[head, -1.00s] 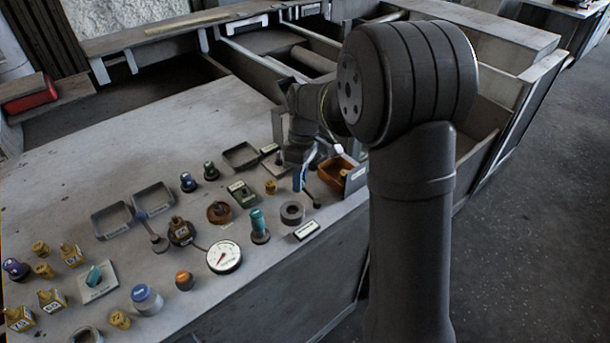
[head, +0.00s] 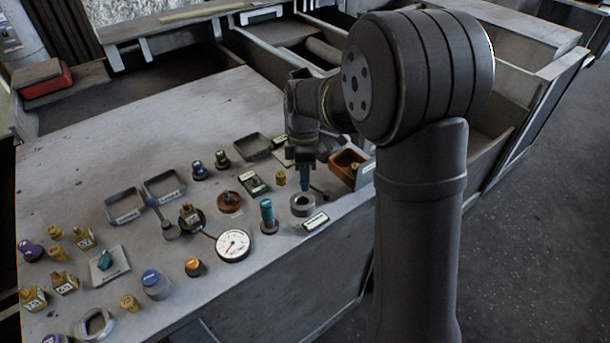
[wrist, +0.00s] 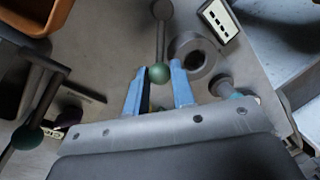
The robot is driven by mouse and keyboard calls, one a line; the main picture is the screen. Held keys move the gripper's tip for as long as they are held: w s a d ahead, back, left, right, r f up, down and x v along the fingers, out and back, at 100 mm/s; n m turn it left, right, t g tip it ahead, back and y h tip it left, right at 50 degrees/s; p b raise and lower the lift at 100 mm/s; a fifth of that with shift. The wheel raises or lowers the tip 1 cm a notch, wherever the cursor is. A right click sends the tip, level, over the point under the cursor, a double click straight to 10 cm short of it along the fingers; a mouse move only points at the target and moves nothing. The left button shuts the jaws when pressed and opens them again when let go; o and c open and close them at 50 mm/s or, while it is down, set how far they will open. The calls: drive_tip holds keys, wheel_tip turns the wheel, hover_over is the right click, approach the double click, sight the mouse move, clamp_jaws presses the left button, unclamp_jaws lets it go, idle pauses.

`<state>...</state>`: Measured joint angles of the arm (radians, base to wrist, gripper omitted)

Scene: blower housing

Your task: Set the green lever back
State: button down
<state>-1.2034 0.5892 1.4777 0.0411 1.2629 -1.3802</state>
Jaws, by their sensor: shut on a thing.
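The green lever has a round green knob (wrist: 158,74) on a thin grey rod, seen in the wrist view. Its rod runs up the picture to a dark round end at the top. My gripper (wrist: 159,88) has its two blue fingers on either side of the knob and is shut on it. In the head view, my gripper (head: 304,182) points down at the panel's right part, beside a grey ring. The knob is hidden there by the fingers.
The grey ring (wrist: 194,55) is close to the right finger. A second green-knobbed lever (wrist: 28,136) stands at the left of the wrist view. An orange bin (head: 347,165) is right of my gripper. A teal-topped knob (head: 268,212) and a gauge (head: 233,245) are left.

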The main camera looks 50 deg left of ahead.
drive_tip(key=c, duration=1.2)
unclamp_jaws()
wheel_tip(320, 180, up, 17)
drive_tip(key=w+a, duration=0.1)
drive_tip(key=a, duration=0.1)
drive_tip(key=shift+w+a, duration=0.35)
drive_tip(key=shift+a, duration=0.05)
drive_tip(key=d+f, duration=0.1)
drive_tip(key=f, duration=0.4)
drive_tip(key=s+d+f, duration=0.1)
drive_tip(key=f, duration=0.5)
drive_tip(key=d+f, duration=0.1)
drive_tip(key=f, duration=0.5)
drive_tip(key=shift+s, duration=0.4)
drive_tip(key=shift+a, duration=0.1)
